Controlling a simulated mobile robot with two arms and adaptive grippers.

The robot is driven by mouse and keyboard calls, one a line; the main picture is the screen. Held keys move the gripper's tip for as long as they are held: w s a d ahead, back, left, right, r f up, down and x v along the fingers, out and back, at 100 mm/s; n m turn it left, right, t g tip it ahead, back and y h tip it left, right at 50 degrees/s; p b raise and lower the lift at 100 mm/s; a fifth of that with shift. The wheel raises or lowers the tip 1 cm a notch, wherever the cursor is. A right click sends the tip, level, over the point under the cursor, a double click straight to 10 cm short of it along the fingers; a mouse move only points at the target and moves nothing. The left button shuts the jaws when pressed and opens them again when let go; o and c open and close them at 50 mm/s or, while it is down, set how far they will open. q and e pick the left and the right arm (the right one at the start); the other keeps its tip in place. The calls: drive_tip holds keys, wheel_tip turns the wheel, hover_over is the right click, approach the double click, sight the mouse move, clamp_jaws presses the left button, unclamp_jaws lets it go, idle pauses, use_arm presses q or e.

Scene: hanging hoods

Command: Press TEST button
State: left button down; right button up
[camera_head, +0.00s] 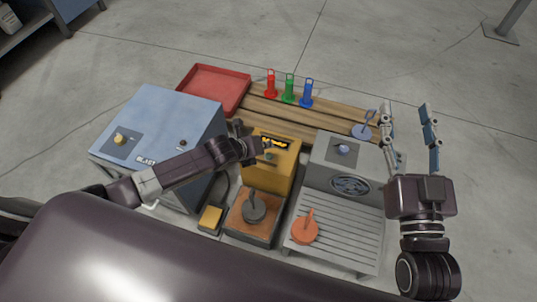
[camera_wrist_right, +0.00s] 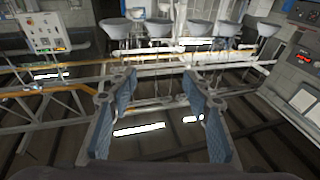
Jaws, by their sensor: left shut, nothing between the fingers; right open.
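A yellow box (camera_head: 270,178) with a dark display (camera_head: 274,143) on its upper face stands in the middle of the bench in the head view. A small round greenish part (camera_head: 270,156) sits below the display; no TEST label is legible. My left gripper (camera_head: 260,154) is shut and empty at the box's upper left, partly covering its face; I cannot tell whether it touches. My right gripper (camera_head: 432,138) is open and empty, raised right of the grey box. Its spread fingers also show in the right wrist view (camera_wrist_right: 158,88).
A blue cabinet (camera_head: 165,115) stands left and a grey box (camera_head: 335,155) with a knob and slatted tray right. The right wrist view shows hanging hoods (camera_wrist_right: 160,28) and a wall panel (camera_wrist_right: 45,30).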

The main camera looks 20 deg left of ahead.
use_arm(q)
drive_tip(key=shift+r+p, duration=0.75)
use_arm(e)
wheel_tip(320, 180, down, 9)
drive_tip(key=d+g+h, duration=0.1)
drive_tip(key=g, duration=0.3)
drive_tip(key=shift+s+d+g, duration=0.2)
drive_tip(key=shift+s+g, duration=0.1)
